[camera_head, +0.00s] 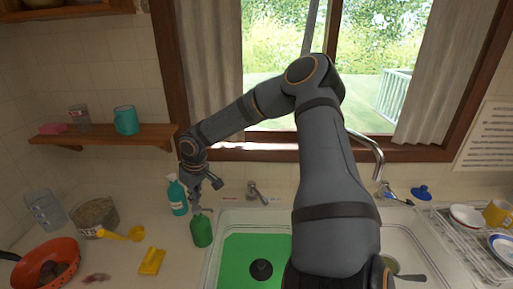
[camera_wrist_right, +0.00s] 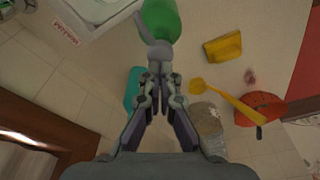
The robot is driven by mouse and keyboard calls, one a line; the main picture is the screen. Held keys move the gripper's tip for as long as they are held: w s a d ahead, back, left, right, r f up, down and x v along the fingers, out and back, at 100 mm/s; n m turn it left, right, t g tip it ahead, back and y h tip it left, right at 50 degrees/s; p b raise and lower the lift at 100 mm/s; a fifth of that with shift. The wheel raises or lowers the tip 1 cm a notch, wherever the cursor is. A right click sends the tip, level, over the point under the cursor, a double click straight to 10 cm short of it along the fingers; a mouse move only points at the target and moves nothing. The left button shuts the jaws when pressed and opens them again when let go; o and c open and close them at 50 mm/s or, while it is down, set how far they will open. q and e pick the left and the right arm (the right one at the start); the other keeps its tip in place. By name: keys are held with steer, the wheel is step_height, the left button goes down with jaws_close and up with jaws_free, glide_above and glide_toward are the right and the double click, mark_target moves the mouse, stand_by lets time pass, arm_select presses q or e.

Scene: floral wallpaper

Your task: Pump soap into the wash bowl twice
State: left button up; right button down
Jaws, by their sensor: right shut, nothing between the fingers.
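A green soap bottle (camera_head: 201,231) stands on the counter at the left edge of the sink. Its grey pump head shows in the right wrist view (camera_wrist_right: 158,50), just beyond my fingertips. My right gripper (camera_head: 197,207) is shut and empty, right over the pump. It also shows in the right wrist view (camera_wrist_right: 161,78), where its tips meet or nearly meet the pump head; I cannot tell whether they touch. My right arm hides part of the sink. My left gripper is not in view.
A teal bottle (camera_head: 177,196) stands close behind the soap bottle. A yellow sponge (camera_head: 152,261), a yellow scoop (camera_head: 122,234) and an orange colander (camera_head: 46,263) lie left. The tap (camera_head: 377,160) is behind my arm; a dish rack (camera_head: 470,240) is right.

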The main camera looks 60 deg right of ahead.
step_height(320, 180, up, 6)
steer(key=p, duration=0.5)
stand_by(0.4)
